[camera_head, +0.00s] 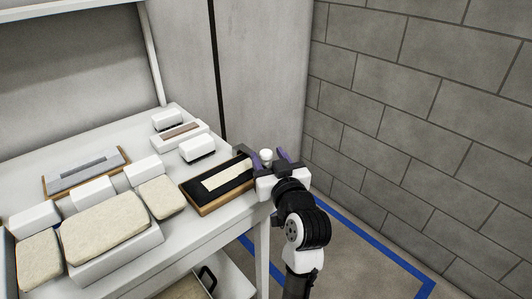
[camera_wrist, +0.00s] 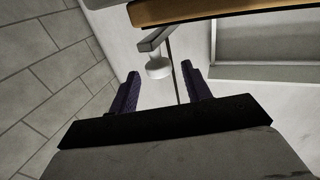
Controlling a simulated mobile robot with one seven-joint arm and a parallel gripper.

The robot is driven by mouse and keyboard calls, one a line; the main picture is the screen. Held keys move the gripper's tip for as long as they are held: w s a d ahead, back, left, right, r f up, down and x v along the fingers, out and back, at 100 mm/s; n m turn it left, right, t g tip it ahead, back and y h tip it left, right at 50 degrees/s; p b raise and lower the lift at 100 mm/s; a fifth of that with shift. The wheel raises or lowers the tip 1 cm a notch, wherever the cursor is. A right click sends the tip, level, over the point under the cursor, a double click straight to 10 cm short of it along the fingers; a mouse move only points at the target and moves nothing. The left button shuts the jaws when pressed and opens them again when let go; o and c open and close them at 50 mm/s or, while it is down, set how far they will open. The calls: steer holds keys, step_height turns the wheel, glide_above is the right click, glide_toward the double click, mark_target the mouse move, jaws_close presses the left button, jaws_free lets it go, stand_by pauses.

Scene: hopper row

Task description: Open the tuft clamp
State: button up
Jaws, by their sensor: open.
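The tuft clamp is a wood-edged board with a black top (camera_head: 205,199) at the right end of the white table, with a cream strip (camera_head: 228,176) lying on it. A dark grey lever bar (camera_head: 242,150) at its far right end carries a white knob (camera_head: 266,154). In the wrist view the board's wooden edge (camera_wrist: 205,9), the grey bar (camera_wrist: 157,40) and the knob (camera_wrist: 158,68) show. My gripper (camera_head: 268,157) is open, its purple fingers either side of the knob. In the wrist view the knob appears between the fingertips (camera_wrist: 160,70); contact cannot be told.
Several cream pads, such as the large one (camera_head: 105,226), and white blocks lie on the table to the left. A grey bar on a wooden base (camera_head: 86,171) lies farther left. A grey block wall (camera_head: 420,110) stands to the right. Blue floor tape (camera_head: 380,257) runs below.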

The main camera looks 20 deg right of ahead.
steer(key=shift+w, duration=1.3)
jaws_close()
